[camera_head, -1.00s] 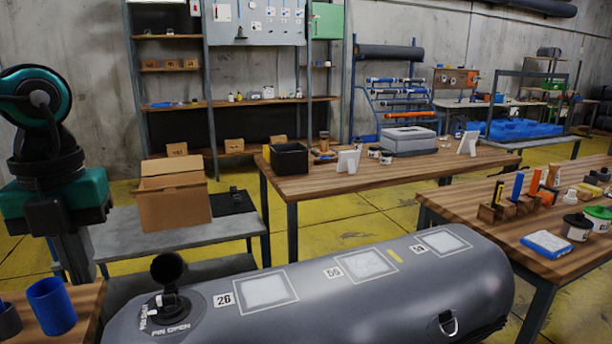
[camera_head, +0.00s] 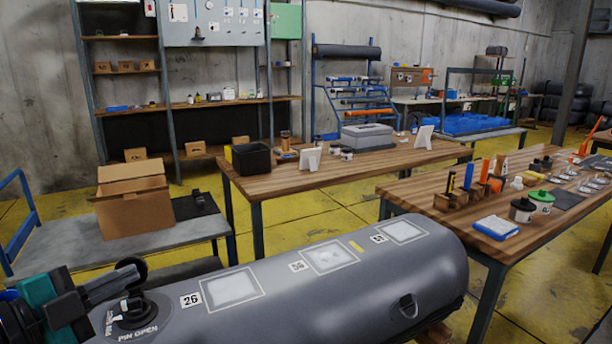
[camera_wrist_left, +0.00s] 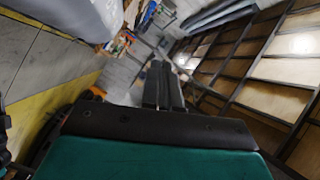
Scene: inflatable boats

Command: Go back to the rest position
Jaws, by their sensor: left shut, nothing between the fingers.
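My left gripper (camera_head: 108,284) comes in low at the left edge of the head view, with a teal and black body. Its black fingers lie at the left end of the grey inflatable tube (camera_head: 350,290), in front of or beside the valve (camera_head: 130,308) with its raised black cap; I cannot tell whether they touch. In the left wrist view the two fingers (camera_wrist_left: 163,85) are together with nothing between them. The tube carries several pale square patches with number labels. My right gripper is not in view.
A cardboard box (camera_head: 134,205) stands on a grey bench (camera_head: 60,240) behind the left gripper. A wooden table (camera_head: 300,187) with a black bin (camera_head: 251,158) stands beyond the tube. Another wooden table (camera_head: 450,215) with tools and jars is at right. Yellow floor shows between them.

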